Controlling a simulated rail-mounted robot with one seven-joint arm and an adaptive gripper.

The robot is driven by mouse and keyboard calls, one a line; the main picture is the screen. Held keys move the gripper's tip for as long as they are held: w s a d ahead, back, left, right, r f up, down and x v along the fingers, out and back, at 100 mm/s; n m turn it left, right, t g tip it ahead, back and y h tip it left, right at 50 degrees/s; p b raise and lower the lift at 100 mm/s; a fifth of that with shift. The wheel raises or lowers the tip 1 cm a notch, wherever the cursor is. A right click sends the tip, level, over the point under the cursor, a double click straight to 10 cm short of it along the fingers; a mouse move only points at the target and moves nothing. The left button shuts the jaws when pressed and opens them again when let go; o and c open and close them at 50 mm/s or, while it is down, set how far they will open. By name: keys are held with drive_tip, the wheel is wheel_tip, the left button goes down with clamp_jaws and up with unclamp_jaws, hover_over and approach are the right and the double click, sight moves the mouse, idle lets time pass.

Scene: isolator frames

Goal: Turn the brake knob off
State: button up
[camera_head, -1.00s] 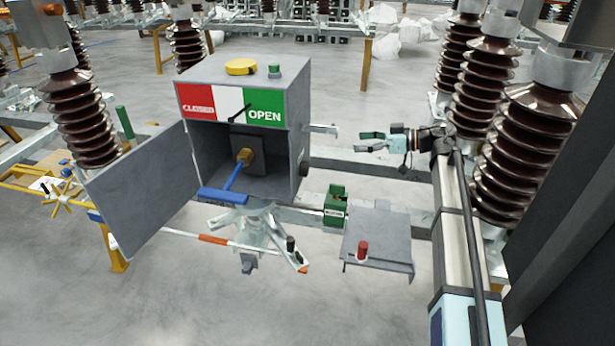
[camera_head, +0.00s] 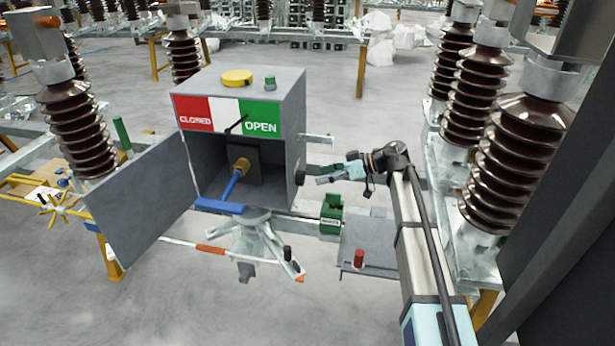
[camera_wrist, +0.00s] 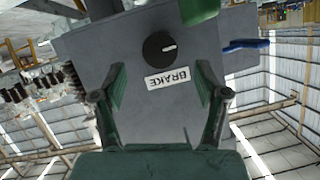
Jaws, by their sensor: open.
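The brake knob (camera_wrist: 160,48) is a round black dial with a light pointer mark, on the side wall of the grey box. A white label reading BRAKE (camera_wrist: 168,78) is beside it, upside down in the wrist view. In the head view the knob (camera_head: 300,176) shows as a dark disc on the box's right side. My gripper (camera_head: 328,174) is just right of the knob, pointing at it, apart from it. In the wrist view my gripper (camera_wrist: 165,85) is open and empty, its green fingers spread on either side of the label, with the knob ahead between them.
The grey box (camera_head: 290,100) has an open door (camera_head: 140,215) at left and a blue-handled crank (camera_head: 222,205) in front. A metal bar (camera_head: 318,139) sticks out above my gripper. A green block (camera_head: 331,213) and a shelf with a red knob (camera_head: 359,258) are below. Brown insulators (camera_head: 510,150) stand right.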

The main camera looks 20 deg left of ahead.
sight(304, 179)
drive_tip(key=x, duration=0.5)
drive_tip(key=shift+a+f+p, duration=0.15)
drive_tip(key=shift+a+p, duration=0.1)
drive_tip(key=shift+p, duration=0.15)
drive_tip(key=c, duration=1.2)
